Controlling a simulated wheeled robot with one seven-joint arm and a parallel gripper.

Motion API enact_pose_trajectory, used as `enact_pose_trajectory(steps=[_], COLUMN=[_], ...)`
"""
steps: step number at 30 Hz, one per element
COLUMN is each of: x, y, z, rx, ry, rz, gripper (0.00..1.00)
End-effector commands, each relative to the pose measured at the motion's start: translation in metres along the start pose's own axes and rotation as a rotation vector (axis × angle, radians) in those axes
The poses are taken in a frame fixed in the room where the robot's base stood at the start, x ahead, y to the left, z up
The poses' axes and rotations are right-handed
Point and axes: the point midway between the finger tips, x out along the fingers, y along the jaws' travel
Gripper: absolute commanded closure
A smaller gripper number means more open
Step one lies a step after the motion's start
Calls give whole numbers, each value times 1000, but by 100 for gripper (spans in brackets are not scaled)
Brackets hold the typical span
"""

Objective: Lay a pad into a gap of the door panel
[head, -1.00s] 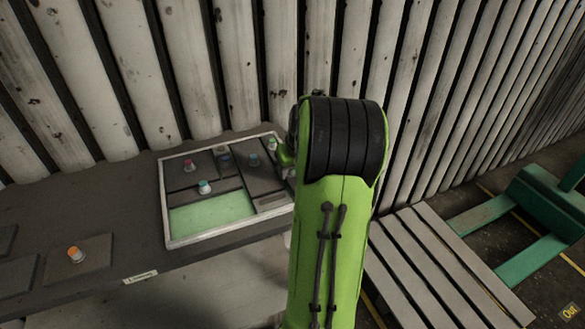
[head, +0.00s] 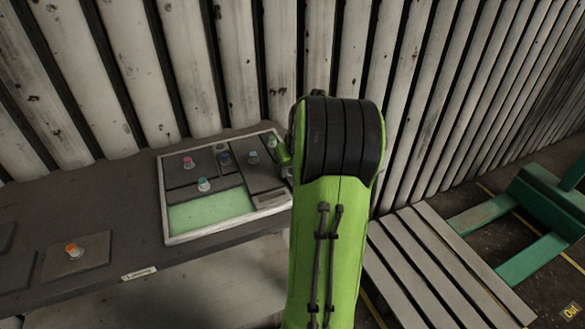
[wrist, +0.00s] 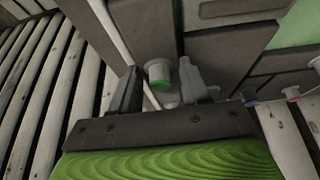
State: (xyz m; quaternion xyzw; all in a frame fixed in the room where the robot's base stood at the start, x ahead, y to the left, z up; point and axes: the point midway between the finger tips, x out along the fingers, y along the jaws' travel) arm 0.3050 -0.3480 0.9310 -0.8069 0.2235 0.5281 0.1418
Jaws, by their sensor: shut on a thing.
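The door panel (head: 166,211) is a pale-rimmed tray on the bench in the head view. Dark grey pads with coloured knobs lie in it, among them a pad with a pink knob (head: 188,162) and one with a cyan knob (head: 204,184). A bare green gap (head: 212,209) shows at its front left, and part of it shows in the wrist view (wrist: 302,22). My gripper (wrist: 160,88) is over the panel's right side, shut on a green-tipped pale knob (wrist: 159,74). In the head view my arm mostly hides the gripper. I cannot tell whether that knob's pad is lifted.
A separate pad with an orange knob (head: 73,250) lies on the bench, left of the panel. A label (head: 139,273) is on the bench's front edge. A slatted wall (head: 245,60) rises close behind. A slatted pallet (head: 440,270) and green metal frame (head: 545,215) are at right.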

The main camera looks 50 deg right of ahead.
Motion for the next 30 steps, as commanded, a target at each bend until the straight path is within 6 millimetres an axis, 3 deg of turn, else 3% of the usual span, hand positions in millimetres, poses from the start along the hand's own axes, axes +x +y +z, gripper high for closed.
enact_pose_trajectory(steps=[1,9,10,15,26,27,30], x=[10,10,10,10,10,10,10], y=[-2,-1,-1,-2,-5,-5,-5], z=[10,11,11,11,10,10,10], rx=[4,5,5,4,-4,-4,-5], ry=[-31,-35,-35,-35,-33,-33,-33], rz=[-10,-9,-9,-10,-17,-18,-18], gripper=[84,84,51,25,24,32,31])
